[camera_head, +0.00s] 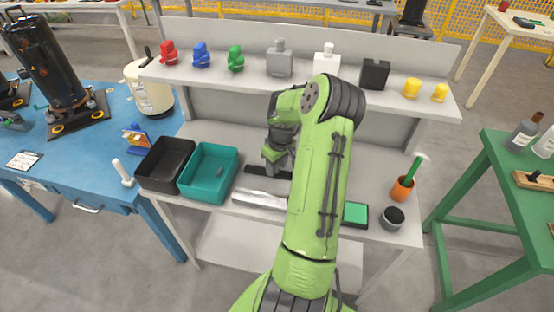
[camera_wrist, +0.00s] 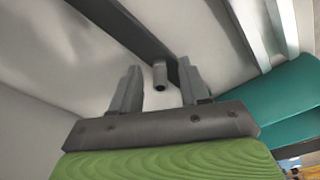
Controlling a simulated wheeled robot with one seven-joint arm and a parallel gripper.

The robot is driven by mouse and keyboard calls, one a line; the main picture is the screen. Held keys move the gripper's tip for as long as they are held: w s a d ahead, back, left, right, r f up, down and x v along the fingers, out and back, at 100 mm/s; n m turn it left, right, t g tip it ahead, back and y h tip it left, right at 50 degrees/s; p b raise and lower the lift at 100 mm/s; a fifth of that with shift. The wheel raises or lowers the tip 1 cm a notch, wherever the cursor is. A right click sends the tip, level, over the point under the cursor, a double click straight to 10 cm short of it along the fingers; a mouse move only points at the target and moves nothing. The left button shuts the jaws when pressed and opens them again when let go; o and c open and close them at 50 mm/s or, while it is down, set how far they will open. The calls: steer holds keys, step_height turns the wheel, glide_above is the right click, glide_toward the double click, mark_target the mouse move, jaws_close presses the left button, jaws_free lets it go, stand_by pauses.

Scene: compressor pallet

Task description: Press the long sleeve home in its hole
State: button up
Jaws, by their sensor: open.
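My gripper (camera_head: 272,163) is low over the middle of the grey bench, above a dark bar (camera_head: 262,174). In the wrist view its two fingers are open and spread apart. A small grey sleeve (camera_wrist: 160,76) shows between the fingertips with a gap on each side. Its round open end faces the camera. It appears beside or on the dark bar (camera_wrist: 133,29), which runs diagonally there. I cannot tell how deep the sleeve sits, and its hole is hidden. In the head view my arm hides the sleeve.
A teal bin (camera_head: 208,172) and a black bin (camera_head: 165,163) stand left of my gripper. An orange cup (camera_head: 402,189) and a dark round pot (camera_head: 392,218) are at the right. A raised shelf with several coloured parts runs behind.

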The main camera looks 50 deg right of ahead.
jaws_close()
stand_by(0.4)
